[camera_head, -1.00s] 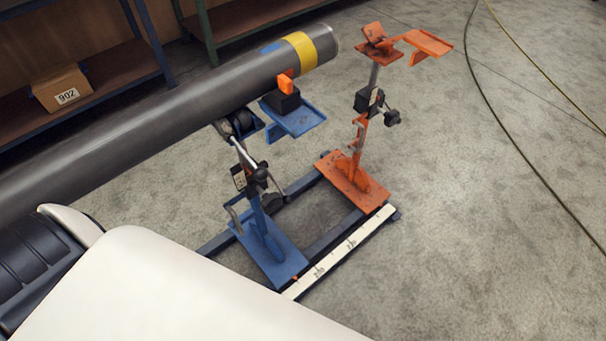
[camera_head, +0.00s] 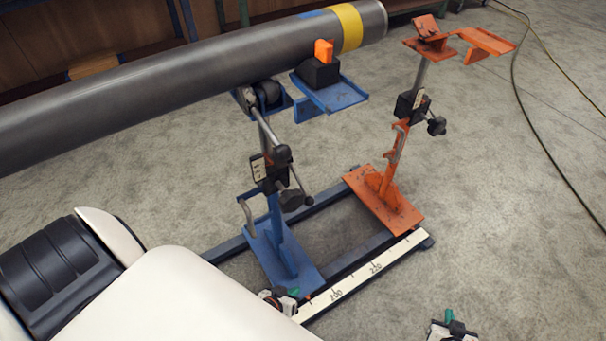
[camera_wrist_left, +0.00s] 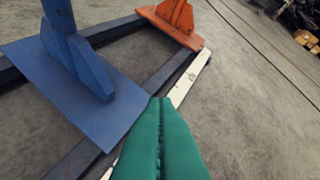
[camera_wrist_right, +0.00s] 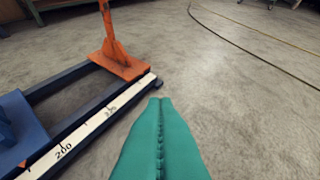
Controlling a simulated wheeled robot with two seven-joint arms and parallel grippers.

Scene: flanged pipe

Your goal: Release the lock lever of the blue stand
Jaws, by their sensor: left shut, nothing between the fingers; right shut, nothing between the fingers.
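The blue stand (camera_head: 275,215) stands upright at the middle of the head view, under the grey pipe (camera_head: 170,85). Its black clamp block (camera_head: 270,168) sits halfway up the post, with a lever (camera_head: 301,186) ending in a dark knob at its right. My left gripper (camera_head: 293,293) is low near the blue base plate and white scale; its green fingers (camera_wrist_left: 160,105) are shut and empty in the left wrist view. My right gripper (camera_head: 449,316) is at the bottom right over bare floor; its green fingers (camera_wrist_right: 161,105) are shut and empty. Both are apart from the lever.
The orange stand (camera_head: 390,180) stands to the right on the same dark rail frame, its cradle empty. A white scale strip (camera_head: 365,272) runs along the frame's front. An orange piece on a black block (camera_head: 318,72) sits on the blue shelf. Open floor lies right.

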